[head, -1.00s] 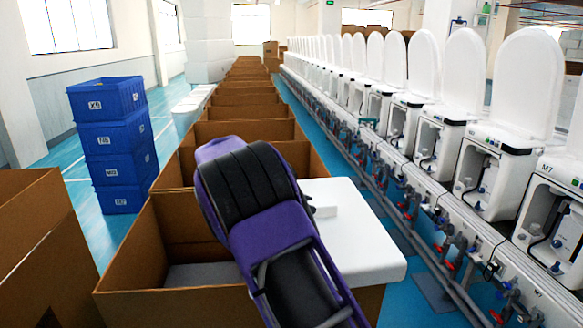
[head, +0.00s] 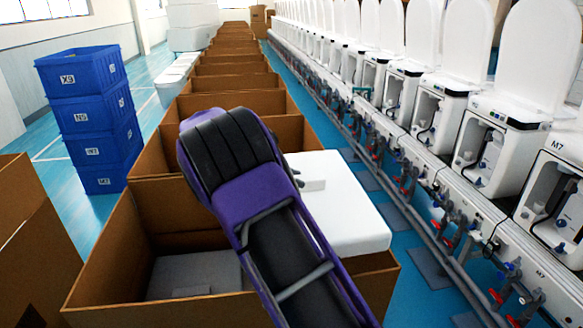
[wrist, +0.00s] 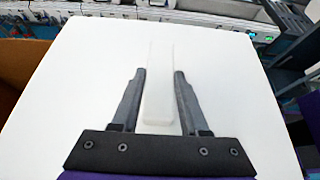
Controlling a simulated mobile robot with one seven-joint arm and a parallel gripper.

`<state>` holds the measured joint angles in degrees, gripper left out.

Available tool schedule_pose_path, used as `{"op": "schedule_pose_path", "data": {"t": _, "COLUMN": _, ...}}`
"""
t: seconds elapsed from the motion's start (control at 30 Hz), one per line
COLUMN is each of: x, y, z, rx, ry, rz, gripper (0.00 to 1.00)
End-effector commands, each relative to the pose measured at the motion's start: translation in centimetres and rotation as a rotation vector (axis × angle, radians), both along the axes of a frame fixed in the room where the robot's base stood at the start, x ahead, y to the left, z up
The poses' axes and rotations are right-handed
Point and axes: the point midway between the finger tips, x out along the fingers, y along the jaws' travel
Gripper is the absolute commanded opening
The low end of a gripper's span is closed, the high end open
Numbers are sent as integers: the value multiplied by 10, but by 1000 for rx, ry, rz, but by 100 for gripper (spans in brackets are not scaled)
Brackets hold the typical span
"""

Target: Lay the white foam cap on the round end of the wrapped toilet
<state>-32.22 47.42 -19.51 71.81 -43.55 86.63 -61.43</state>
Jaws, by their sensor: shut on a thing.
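The white foam cap (head: 345,205) is a broad flat slab, held out level beyond my arm in the head view. In the wrist view the cap (wrist: 80,85) fills most of the picture, with a raised white ridge (wrist: 158,85) along its middle. My gripper (wrist: 160,74) has one dark finger on each side of this ridge and is shut on it. In the head view my purple and black arm hides most of the gripper. I cannot make out the wrapped toilet's round end. A grey block (head: 195,273) lies inside the nearest open carton, partly hidden by my arm.
The nearest open carton (head: 110,265) stands below my arm and the cap, with a row of cartons behind it. Blue crates (head: 100,125) are stacked at left. White toilets (head: 470,140) line a pipe-fitted bench at right. Blue floor separates bench and cartons.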

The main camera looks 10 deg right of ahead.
Motion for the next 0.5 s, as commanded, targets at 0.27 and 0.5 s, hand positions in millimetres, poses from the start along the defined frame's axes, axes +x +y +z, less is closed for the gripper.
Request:
{"op": "schedule_pose_path", "data": {"t": 0.27, "x": 0, "y": 0, "z": -34, "rx": -1, "ry": 1, "rz": 0, "gripper": 0}}
{"op": "schedule_pose_path", "data": {"t": 0.5, "x": 0, "y": 0, "z": -63, "rx": -1, "ry": 1, "rz": 0, "gripper": 0}}
